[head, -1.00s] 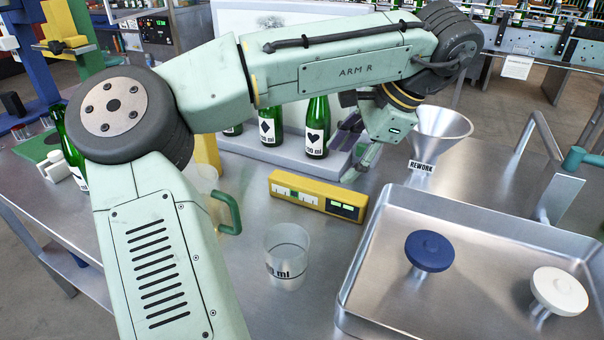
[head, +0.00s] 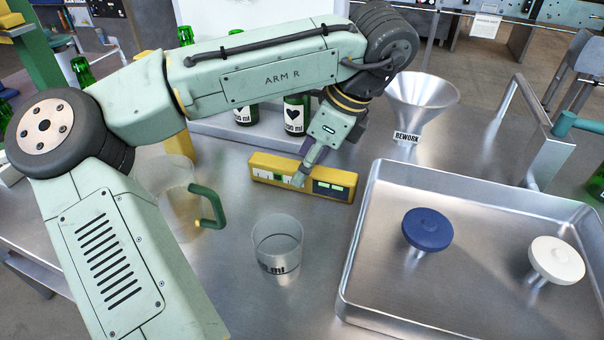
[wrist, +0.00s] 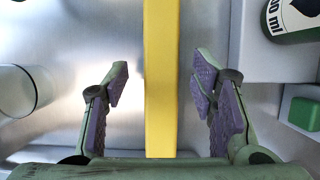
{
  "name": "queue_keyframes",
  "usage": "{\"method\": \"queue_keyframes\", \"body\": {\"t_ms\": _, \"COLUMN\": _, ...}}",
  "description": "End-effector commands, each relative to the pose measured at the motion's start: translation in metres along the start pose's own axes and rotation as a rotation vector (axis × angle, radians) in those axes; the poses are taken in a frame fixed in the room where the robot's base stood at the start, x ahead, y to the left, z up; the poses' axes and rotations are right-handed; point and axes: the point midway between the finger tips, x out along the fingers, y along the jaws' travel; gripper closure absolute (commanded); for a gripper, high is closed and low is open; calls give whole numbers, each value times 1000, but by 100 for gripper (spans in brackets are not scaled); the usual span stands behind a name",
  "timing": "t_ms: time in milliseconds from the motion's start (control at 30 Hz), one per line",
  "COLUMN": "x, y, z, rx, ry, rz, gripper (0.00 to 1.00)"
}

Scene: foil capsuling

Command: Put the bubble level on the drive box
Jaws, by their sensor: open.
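The bubble level (head: 262,167) is a long yellow bar with pale and green windows, lying on the steel table in the head view. My gripper (head: 301,178) is open at the level's near side and middle, pointing down. In the wrist view the level (wrist: 160,80) runs between the two spread fingers of my gripper (wrist: 162,82), with a gap on each side. The far finger is mostly hidden in the head view. I cannot tell for certain which thing is the drive box.
A clear beaker (head: 277,245) and a clear jug with a green handle (head: 210,205) stand in front of the level. A steel tray (head: 350,275) holds blue and white knobs at right. A funnel (head: 420,95) and bottles (head: 296,115) on a pale ledge stand behind.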

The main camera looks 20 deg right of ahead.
Motion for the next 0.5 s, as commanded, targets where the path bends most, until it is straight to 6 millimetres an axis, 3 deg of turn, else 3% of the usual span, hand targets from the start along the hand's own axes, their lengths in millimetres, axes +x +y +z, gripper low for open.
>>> {"method": "queue_keyframes", "body": {"t_ms": 200, "x": 27, "y": -1, "z": -1, "rx": 0, "ry": 1, "rz": 0, "gripper": 48}}
{"method": "queue_keyframes", "body": {"t_ms": 500, "x": 30, "y": -1, "z": -1, "rx": 0, "ry": 0, "rz": -1, "gripper": 50}}
